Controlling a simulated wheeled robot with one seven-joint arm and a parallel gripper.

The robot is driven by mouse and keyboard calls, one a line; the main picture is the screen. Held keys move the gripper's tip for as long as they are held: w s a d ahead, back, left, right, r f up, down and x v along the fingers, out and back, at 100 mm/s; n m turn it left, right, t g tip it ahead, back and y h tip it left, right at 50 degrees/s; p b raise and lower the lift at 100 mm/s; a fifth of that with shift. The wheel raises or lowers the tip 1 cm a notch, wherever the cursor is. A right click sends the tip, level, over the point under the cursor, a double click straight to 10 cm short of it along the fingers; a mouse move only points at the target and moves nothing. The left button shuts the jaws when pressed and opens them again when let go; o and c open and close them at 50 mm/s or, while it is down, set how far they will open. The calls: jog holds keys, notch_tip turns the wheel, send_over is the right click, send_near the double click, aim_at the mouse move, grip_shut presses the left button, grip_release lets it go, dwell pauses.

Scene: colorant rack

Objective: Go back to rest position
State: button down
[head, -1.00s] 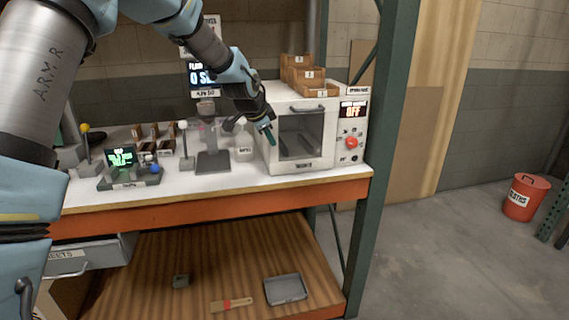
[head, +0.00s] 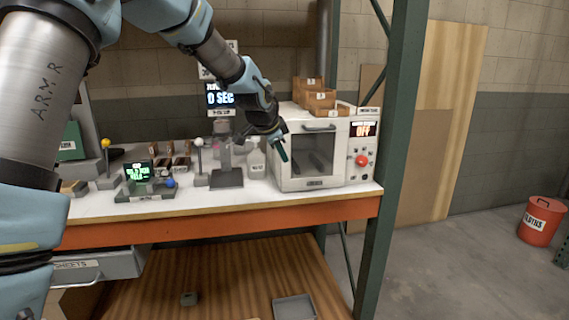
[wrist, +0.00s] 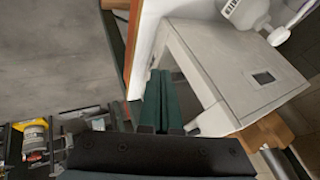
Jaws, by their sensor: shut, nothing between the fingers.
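My gripper (head: 281,150) is at the end of the raised arm, in front of the left front edge of the white oven-like box (head: 312,185). Its two dark green fingers are together and empty. In the wrist view my gripper (wrist: 161,78) also shows shut, with the box's pale side (wrist: 225,65) close by to the right. I cannot tell from these views whether the fingertips touch the box.
The white bench top (head: 240,202) holds a grey stand (head: 227,178), a small green-lit device (head: 145,190) and a white bottle (head: 257,163). Wooden bins (head: 315,97) sit on the box. A red bucket (head: 541,222) stands on open floor at right.

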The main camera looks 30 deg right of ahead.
jog(key=b+v, duration=0.1)
jog(key=v, duration=0.6)
